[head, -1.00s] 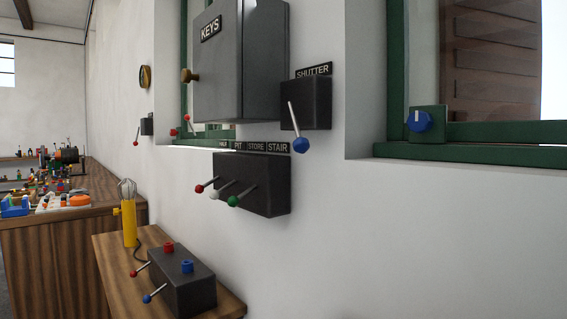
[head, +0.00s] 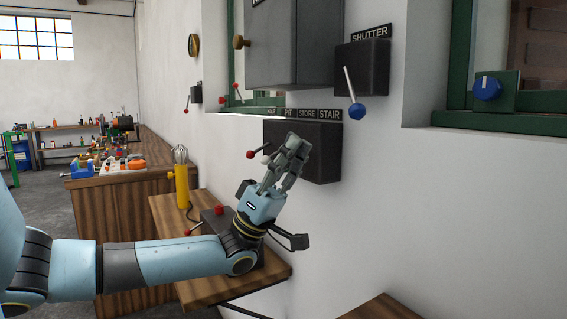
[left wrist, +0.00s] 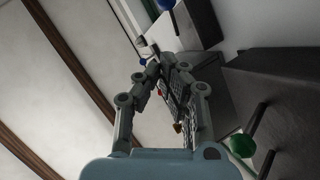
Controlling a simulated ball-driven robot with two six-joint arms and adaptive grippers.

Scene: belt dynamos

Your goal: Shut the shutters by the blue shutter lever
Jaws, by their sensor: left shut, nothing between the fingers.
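The blue shutter lever (head: 356,111) sticks out of a dark box under a SHUTTER label (head: 370,33). Its rod slants down to the blue knob. A blue knob also shows at the top edge of the left wrist view (left wrist: 167,4). My left gripper (head: 295,146) is shut and empty, pointing up, below and left of the blue knob and apart from it. It overlaps the dark STAIR switch box (head: 325,160) in the head view. A brown slatted shutter (head: 548,22) shows through the right window. My right gripper is out of view.
A red-knobbed lever (head: 251,154) is just left of my gripper; a green knob (left wrist: 243,145) is close in the wrist view. A grey key cabinet (head: 290,45) hangs above left.

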